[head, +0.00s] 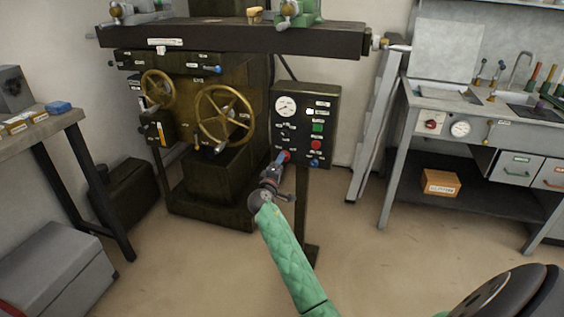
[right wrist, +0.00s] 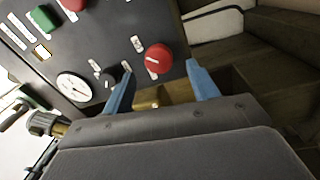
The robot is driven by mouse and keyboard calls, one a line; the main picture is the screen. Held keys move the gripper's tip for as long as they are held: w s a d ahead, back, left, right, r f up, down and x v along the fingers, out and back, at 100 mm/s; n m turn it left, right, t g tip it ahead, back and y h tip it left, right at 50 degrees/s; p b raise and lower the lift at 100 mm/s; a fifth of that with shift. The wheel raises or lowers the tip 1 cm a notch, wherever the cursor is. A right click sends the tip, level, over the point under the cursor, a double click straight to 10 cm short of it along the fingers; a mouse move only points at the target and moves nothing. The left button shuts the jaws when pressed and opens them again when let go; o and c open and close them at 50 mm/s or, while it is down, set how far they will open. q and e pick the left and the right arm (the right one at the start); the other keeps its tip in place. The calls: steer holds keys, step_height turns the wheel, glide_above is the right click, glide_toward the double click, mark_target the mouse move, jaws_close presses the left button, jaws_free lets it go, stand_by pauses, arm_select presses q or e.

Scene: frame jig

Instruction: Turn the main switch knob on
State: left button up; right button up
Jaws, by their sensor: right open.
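The control box (head: 327,101) stands on a post near the middle of the head view. A red round knob with a white pointer line, probably the main switch knob (right wrist: 158,58), is on its panel; in the head view its red edge (head: 287,155) shows beside my gripper. My right gripper (head: 279,160) is open at the box's lower left. In the right wrist view its blue fingertips (right wrist: 161,69) lie either side of the red knob, with a gap on each side. I cannot tell how far they are from the panel. My left gripper is not in view.
The panel also has a gauge (right wrist: 73,87), a small black knob (right wrist: 107,78), a green button (right wrist: 42,18) and another red control (right wrist: 72,4). A machine with brass handwheels (head: 223,115) stands left; a workbench (head: 470,105) stands right. Open floor lies in front.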

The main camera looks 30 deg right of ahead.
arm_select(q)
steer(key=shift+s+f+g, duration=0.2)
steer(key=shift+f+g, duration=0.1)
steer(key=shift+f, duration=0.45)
arm_select(e)
steer(key=v, duration=0.3)
steer(key=shift+s+a, duration=0.2)
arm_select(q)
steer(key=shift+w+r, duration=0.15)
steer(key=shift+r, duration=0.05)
